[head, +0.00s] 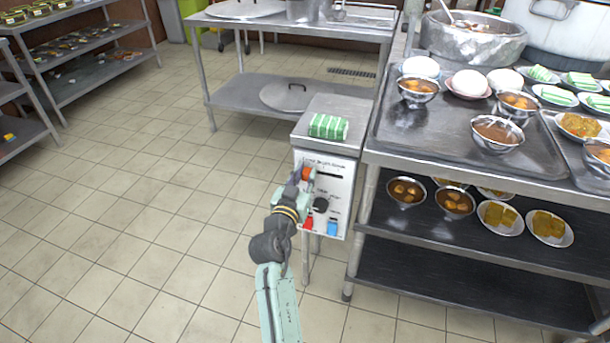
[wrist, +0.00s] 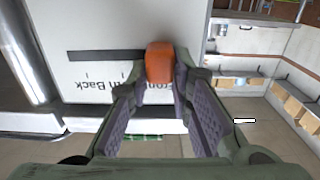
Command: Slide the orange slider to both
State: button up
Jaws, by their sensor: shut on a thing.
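The orange slider (head: 306,174) sits at the left end of the dark horizontal slot (head: 331,178) on the front of a white control box (head: 339,196). My gripper (head: 302,182) is at the slider, with its fingers closed around it. In the wrist view the slider (wrist: 159,62) stands between the two fingertips (wrist: 161,76), and the empty slot (wrist: 105,55) runs away to the left. Labels with tick marks are printed beside the slot; "Back" is readable, and others are partly hidden by the slider and fingers.
Below the slot are a black knob (head: 321,204), a red switch (head: 308,223) and a blue switch (head: 332,229). A green-and-white striped bundle (head: 328,127) lies on top of the box. A steel table (head: 372,157) with bowls and plates stands close on the right. Floor at left is clear.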

grip_shut()
jog(key=d, duration=0.2)
jog(key=s+d, duration=0.1)
jog(key=d, duration=0.1)
jog(key=shift+s+p, duration=0.15)
jog(key=shift+p, duration=0.15)
jog(key=o, duration=0.6)
grip_release()
jog(key=shift+a, duration=0.1)
send_near(323, 170)
jog(key=v, duration=0.5)
jog(key=shift+s+r, duration=0.1)
jog(key=shift+s, duration=0.2)
